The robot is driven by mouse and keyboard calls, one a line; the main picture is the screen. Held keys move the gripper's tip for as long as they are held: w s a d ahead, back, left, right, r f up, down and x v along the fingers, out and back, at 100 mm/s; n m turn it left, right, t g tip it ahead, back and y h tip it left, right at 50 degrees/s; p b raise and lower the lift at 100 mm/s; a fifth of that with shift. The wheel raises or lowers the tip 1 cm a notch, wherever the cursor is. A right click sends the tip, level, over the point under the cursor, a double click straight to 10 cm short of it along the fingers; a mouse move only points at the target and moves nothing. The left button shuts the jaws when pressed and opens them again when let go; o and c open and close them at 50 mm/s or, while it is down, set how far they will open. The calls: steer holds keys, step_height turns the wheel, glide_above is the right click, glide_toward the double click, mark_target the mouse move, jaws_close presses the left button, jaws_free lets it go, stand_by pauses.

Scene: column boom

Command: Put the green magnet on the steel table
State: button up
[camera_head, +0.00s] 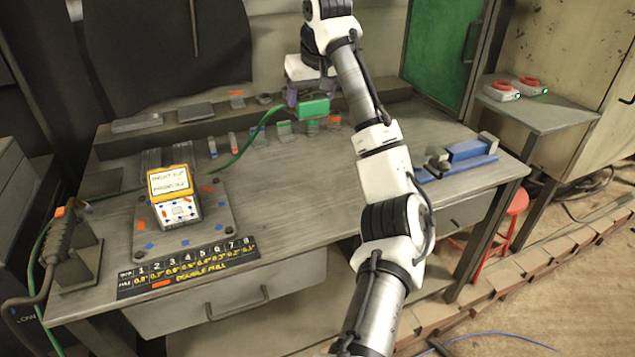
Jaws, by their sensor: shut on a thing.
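My gripper (311,96) is near the back of the grey steel-looking table (290,190). Its purple fingers are shut on a green block (314,109), which looks like the green magnet. A green cable (245,142) runs from near the block down to the left across the table. The block appears above the row of small pieces at the back; I cannot tell whether it touches anything below. My arm covers part of the table's right half.
A yellow meter (172,190) sits on a plate (222,227) at the left. Small coloured blocks (284,128) line the back. A blue vise-like tool (468,152) is at the right. A side table (560,116) holds two red-topped buttons. The middle is clear.

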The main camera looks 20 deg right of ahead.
mark_target(309, 182)
step_height(309, 182, down, 19)
steer(key=shift+f+p, duration=0.15)
steer(key=shift+p, duration=0.85)
steer(key=shift+f, duration=0.15)
steer(key=o, duration=1.4)
steer(key=shift+c, duration=0.2)
steer(key=b+v, duration=0.1)
steer(key=v, duration=1.1)
steer(key=shift+w+a, duration=0.1)
